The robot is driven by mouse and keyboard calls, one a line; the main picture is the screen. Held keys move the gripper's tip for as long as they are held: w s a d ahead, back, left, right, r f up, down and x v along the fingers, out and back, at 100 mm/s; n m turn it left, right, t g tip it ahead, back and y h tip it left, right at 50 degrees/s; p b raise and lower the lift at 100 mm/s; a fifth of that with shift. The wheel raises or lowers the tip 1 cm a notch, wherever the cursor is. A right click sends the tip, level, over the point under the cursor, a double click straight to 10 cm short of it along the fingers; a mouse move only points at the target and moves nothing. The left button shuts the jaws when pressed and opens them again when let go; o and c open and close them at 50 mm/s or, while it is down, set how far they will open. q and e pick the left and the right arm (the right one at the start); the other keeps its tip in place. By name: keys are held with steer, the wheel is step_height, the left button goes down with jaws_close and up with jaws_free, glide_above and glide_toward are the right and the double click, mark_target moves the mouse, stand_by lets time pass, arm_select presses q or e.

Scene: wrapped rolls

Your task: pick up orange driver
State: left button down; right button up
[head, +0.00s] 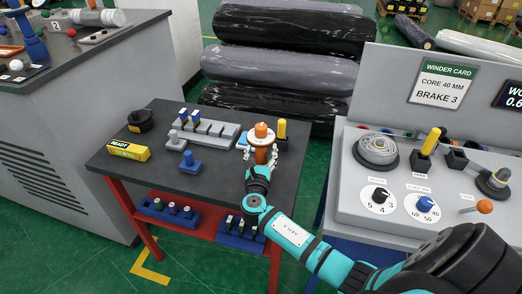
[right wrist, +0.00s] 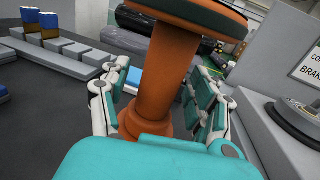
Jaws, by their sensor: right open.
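The orange driver (head: 262,142) stands upright near the right end of the dark table (head: 150,180). In the right wrist view the orange driver (right wrist: 168,75) has a thick shaft, a wider base and a dark-topped head cut off by the top edge. My right gripper (head: 261,158) reaches in from the front right. Its open fingers (right wrist: 160,105) stand on either side of the shaft, with some space showing beside it. The lower front of the driver's base is hidden behind my gripper's palm. My left gripper is not in view.
A grey rack (head: 215,131) with blue-topped pieces is left of the driver. A yellow-topped post (head: 282,129) stands close on its right. A blue stamp-like piece (head: 190,162), a yellow box (head: 128,150) and a black round part (head: 140,120) lie further left. A grey console (head: 350,185) stands right.

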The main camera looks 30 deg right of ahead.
steer(key=shift+c, duration=0.5)
steer(key=c, duration=1.1)
steer(key=shift+r, duration=0.2)
jaws_close()
